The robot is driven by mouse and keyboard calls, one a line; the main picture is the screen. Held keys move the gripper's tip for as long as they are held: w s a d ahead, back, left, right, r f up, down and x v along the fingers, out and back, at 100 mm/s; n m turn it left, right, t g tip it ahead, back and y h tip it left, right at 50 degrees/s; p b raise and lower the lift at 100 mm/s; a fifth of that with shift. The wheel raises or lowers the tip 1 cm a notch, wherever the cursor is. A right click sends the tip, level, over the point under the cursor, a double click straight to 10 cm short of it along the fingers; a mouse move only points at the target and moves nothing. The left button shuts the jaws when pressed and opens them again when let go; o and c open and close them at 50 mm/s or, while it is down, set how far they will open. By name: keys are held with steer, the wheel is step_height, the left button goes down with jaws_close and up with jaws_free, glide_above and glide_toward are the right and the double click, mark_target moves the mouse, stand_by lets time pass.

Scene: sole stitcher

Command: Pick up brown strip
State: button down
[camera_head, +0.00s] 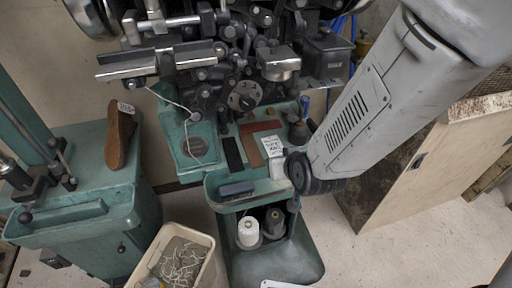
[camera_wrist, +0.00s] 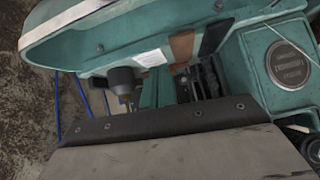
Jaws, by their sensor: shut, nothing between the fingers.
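The brown strip (camera_head: 252,151) lies flat on the green machine's work plate in the head view, between a black strip (camera_head: 232,154) on its left and a white box (camera_head: 272,155) on its right. In the wrist view, the brown strip (camera_wrist: 182,46) shows near the upper middle, beside the black strip (camera_wrist: 213,36). A broad grey plate with a dark screwed edge fills the bottom of the wrist view. My arm reaches down from the upper right in the head view and ends right of the white box. I cannot make out my gripper's fingers in either view.
A reddish strip (camera_head: 260,127) lies behind the brown one. A dark blue block (camera_head: 236,188) sits on the front ledge, above thread spools (camera_head: 248,232). Dark machine parts (camera_head: 245,97) crowd the back. A wooden board (camera_head: 425,165) stands right and a bin (camera_head: 175,258) stands front left.

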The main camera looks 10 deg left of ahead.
mark_target(254, 149)
steer(key=s+a+f+n+t, duration=0.1)
steer(key=s+a+f, duration=0.1)
steer(key=a+f, duration=0.15)
steer(key=shift+t+y, duration=0.3)
steer(key=shift+y, duration=0.1)
steer(key=w+a, duration=0.1)
steer(key=w, duration=0.2)
steer(key=w+a, duration=0.2)
steer(key=w, duration=0.2)
steer(key=w+a, duration=0.2)
steer(key=w, duration=0.2)
steer(key=shift+f, duration=0.3)
steer(key=shift+w+f, duration=0.1)
steer(key=shift+f, duration=0.75)
